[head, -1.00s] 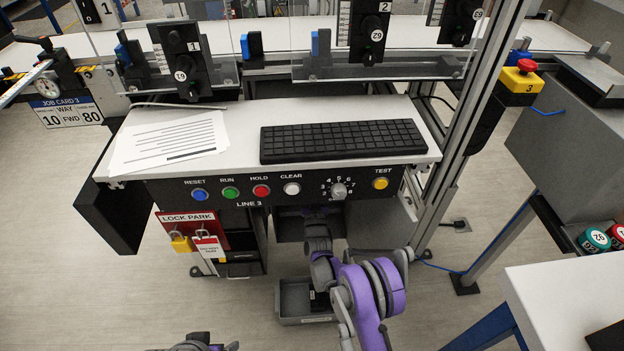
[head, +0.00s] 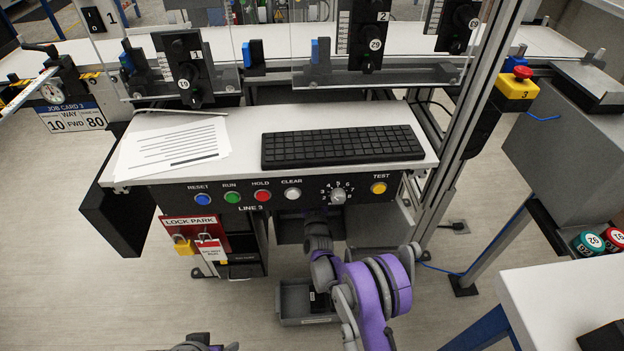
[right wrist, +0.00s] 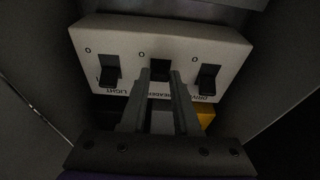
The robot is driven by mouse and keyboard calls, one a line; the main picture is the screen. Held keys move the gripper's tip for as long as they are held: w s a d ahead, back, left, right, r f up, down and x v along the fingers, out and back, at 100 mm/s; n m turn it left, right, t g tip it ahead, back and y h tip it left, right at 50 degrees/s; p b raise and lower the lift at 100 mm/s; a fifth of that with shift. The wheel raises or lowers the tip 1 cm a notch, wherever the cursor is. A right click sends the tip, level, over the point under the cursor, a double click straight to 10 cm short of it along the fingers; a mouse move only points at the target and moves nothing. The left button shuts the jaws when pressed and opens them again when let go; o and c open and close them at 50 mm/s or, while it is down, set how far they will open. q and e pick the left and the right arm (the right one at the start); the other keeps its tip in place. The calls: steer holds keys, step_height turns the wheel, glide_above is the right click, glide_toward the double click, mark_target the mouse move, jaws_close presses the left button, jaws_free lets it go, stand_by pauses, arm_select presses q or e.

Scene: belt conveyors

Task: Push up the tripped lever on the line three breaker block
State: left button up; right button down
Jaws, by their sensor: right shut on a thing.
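The breaker block (right wrist: 160,43) is a pale box with three dark levers, seen in the right wrist view. The left lever (right wrist: 110,75) is above the word LIGHT, the middle lever (right wrist: 158,71) above READER, and the right lever (right wrist: 207,79) above a label that looks like DRIVE. An O mark sits above each. My right gripper (right wrist: 160,77) has its two fingers on either side of the middle lever, shut on it. In the head view my right arm reaches under the LINE 3 console (head: 265,213), which hides the gripper and block.
Dark side walls flank the block closely in the right wrist view. A keyboard (head: 342,146) and papers (head: 175,145) lie on the console top. A red lock park board (head: 192,228) hangs at left, and a grey open bin (head: 300,318) stands below my right arm.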

arm_select(q)
steer(key=shift+s+r+p, duration=0.1)
steer(key=shift+r+p, duration=0.2)
steer(key=shift+r, duration=0.5)
arm_select(e)
steer(key=shift+s+r+g, duration=0.1)
steer(key=shift+r+g, duration=0.3)
steer(key=shift+g, duration=0.5)
steer(key=shift+r+g, duration=0.4)
steer(key=shift+g, duration=0.5)
steer(key=c, duration=0.6)
jaws_free()
steer(key=shift+c, duration=0.2)
arm_select(q)
steer(key=shift+s+r+p, duration=0.1)
steer(key=shift+r+p, duration=0.45)
steer(key=shift+r, duration=0.05)
arm_select(e)
steer(key=s+r, duration=0.1)
steer(key=s, duration=0.9)
steer(key=shift+s, duration=0.4)
steer(key=shift+r, duration=0.1)
steer(key=shift+c, duration=0.3)
